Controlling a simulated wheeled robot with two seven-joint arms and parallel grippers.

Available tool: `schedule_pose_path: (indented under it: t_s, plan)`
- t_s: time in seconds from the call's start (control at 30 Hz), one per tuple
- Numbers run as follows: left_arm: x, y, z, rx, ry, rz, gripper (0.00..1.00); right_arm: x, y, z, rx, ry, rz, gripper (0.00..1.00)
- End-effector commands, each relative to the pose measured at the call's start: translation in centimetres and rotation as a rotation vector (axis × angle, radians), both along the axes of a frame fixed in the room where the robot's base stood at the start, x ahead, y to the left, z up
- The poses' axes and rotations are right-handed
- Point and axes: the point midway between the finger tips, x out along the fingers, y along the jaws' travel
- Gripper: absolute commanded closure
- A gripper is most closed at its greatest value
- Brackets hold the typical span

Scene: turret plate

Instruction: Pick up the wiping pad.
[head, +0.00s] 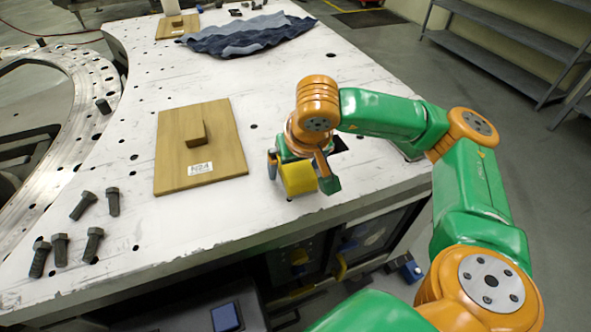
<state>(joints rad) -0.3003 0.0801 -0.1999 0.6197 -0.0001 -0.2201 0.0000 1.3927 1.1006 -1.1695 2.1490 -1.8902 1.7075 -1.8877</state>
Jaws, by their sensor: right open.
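The wiping pad, a yellow block (299,178), is near the front edge of the white table. My right gripper (304,184) is over it, with one finger at the pad's left side and the other at its right. The fingers are open around the pad. The gripper's body hides the pad's upper part, and I cannot tell whether either finger touches it. My left gripper is not in view.
A wooden board (219,158) with a small block and an N24 label lies left of the gripper. Several dark bolts (93,243) lie at the front left. A blue cloth (240,38) lies at the back. The table's front edge (240,238) is close to the pad.

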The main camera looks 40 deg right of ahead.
Motion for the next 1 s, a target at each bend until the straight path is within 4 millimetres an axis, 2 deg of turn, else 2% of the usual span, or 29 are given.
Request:
schedule_pose_path:
  t_s: [0.33, 0.37, 0.6, 0.67, 0.87, 1.0]
  plan:
    - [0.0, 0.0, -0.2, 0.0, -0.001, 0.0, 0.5, 0.0, 0.0, -0.1, 0.0, 0.001, 0.0, 0.0]
    - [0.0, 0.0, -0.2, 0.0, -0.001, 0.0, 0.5, 0.0, 0.0, -0.1, 0.0, 0.001, 0.0, 0.05]
    - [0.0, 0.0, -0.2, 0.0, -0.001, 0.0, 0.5, 0.0, 0.0, -0.1, 0.0, 0.001, 0.0, 0.7]
    - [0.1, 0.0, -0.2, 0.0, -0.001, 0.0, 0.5, 0.0, 0.0, -0.1, 0.0, 0.0, 0.0, 0.83]
    - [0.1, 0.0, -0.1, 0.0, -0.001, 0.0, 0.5, 0.0, 0.0, 0.0, 0.0, 0.0, 0.0, 0.83]
    - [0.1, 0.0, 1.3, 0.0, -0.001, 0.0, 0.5, 0.0, 0.0, 1.0, 0.0, 0.001, 0.0, 0.83]
